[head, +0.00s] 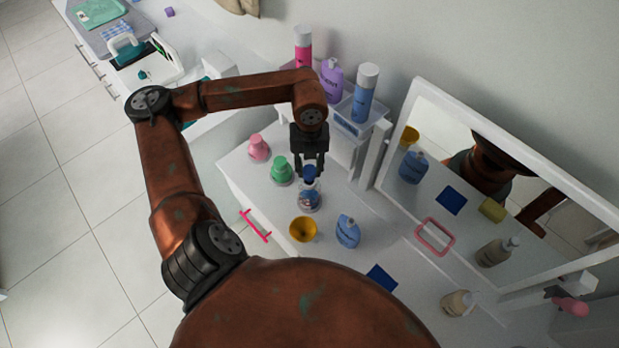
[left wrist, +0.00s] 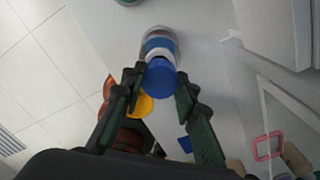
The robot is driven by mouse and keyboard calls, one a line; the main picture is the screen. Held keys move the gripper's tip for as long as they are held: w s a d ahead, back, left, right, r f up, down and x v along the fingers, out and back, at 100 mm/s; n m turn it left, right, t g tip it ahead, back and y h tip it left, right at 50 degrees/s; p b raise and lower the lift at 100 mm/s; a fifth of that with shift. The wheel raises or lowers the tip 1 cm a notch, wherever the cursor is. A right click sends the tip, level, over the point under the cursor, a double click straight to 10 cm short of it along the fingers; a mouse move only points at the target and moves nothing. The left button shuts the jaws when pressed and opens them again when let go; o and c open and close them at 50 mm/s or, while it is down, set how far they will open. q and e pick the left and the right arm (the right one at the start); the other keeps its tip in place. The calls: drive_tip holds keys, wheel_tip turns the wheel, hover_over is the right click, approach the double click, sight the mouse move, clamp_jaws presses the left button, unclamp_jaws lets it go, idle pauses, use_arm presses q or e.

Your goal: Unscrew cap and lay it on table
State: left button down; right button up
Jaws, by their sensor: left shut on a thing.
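A small clear bottle with a blue label (head: 309,199) stands upright on the white table (head: 341,279). It also shows in the left wrist view (left wrist: 157,40). The blue cap (head: 309,173) is at the bottle's mouth, and it shows in the left wrist view (left wrist: 160,79) between my fingers. My left gripper (head: 311,169) points down from above and is shut on the cap. I cannot tell whether the cap still touches the bottle's neck. My right gripper is not in view.
Green (head: 281,169) and pink (head: 259,147) bottles stand left of the bottle. A mirror (head: 480,180) is at the right. A shelf with tall bottles (head: 365,92) is behind. Bare table lies right of the bottle.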

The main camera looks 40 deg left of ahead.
use_arm(q)
drive_tip(key=shift+r, duration=0.2)
drive_tip(key=shift+r+p, duration=1.1)
drive_tip(key=shift+r, duration=0.75)
drive_tip(key=shift+f, duration=0.1)
